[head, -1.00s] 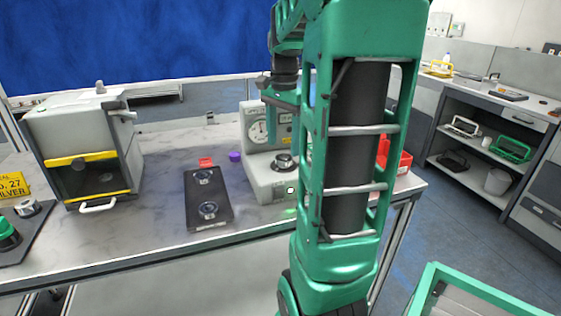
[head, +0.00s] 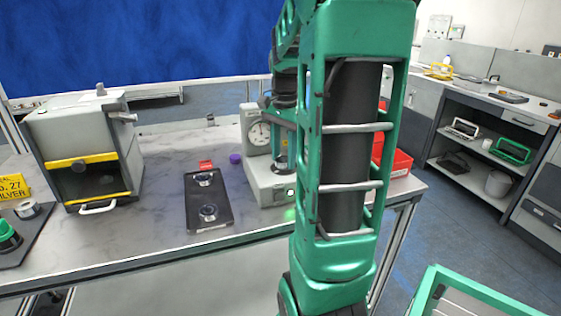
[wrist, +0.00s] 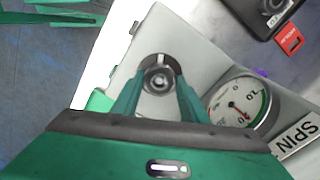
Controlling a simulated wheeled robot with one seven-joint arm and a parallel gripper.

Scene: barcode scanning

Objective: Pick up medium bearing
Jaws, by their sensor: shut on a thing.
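A round metal bearing (wrist: 159,78) sits between the two green fingers of my gripper (wrist: 158,92) in the wrist view. The fingers are shut on its sides, over the grey spin tester (wrist: 196,45). In the head view my gripper is low over the tester (head: 265,190), largely hidden behind my arm. I cannot tell whether the bearing still touches its seat. Two other ring-shaped bearings lie on a black tray (head: 208,190), one at the back (head: 204,179) and one at the front (head: 208,211).
A round dial (wrist: 238,103) stands beside my fingers. A grey box machine (head: 80,150) stands left, a red bin (head: 397,162) right. The table between the box machine and tray is clear.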

